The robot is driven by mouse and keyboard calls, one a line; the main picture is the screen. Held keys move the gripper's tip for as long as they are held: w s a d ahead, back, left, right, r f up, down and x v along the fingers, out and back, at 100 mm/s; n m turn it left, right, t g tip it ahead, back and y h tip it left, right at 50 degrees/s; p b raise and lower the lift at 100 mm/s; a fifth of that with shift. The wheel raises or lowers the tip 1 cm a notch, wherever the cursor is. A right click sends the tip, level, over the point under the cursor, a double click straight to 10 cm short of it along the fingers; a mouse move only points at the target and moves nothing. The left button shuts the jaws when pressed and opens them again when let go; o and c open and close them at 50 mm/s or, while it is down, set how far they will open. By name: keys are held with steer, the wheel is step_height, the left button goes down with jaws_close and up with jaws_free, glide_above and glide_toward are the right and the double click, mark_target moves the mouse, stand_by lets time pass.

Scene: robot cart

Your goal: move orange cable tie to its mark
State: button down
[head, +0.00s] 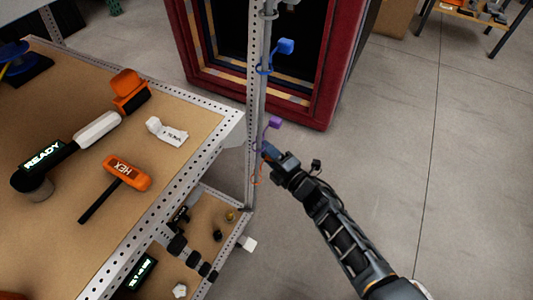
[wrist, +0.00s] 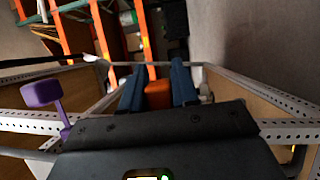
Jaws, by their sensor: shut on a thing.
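The orange cable tie shows in the wrist view as an orange head (wrist: 158,95) between the two blue fingers of my gripper (wrist: 158,88). In the head view a thin orange strand (head: 256,180) shows at the upright post, just below my gripper (head: 267,152). My gripper is shut on the orange tie, close to the right side of the post. Whether its loop goes around the post is too small to tell. I cannot pick out its mark in either view.
The perforated post (head: 253,90) also carries a blue cable tie (head: 285,46) higher up and a purple cable tie (head: 274,122) just above my gripper. The cart's top shelf (head: 190,165) holds tools, including an orange hex driver (head: 127,172). Floor to the right is open.

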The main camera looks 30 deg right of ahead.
steer(key=c, duration=1.2)
jaws_free()
steer(key=shift+s, duration=0.1)
steer(key=p+v, duration=0.2)
steer(key=v, duration=0.5)
steer(key=shift+s+d, duration=0.15)
steer(key=shift+s, duration=0.15)
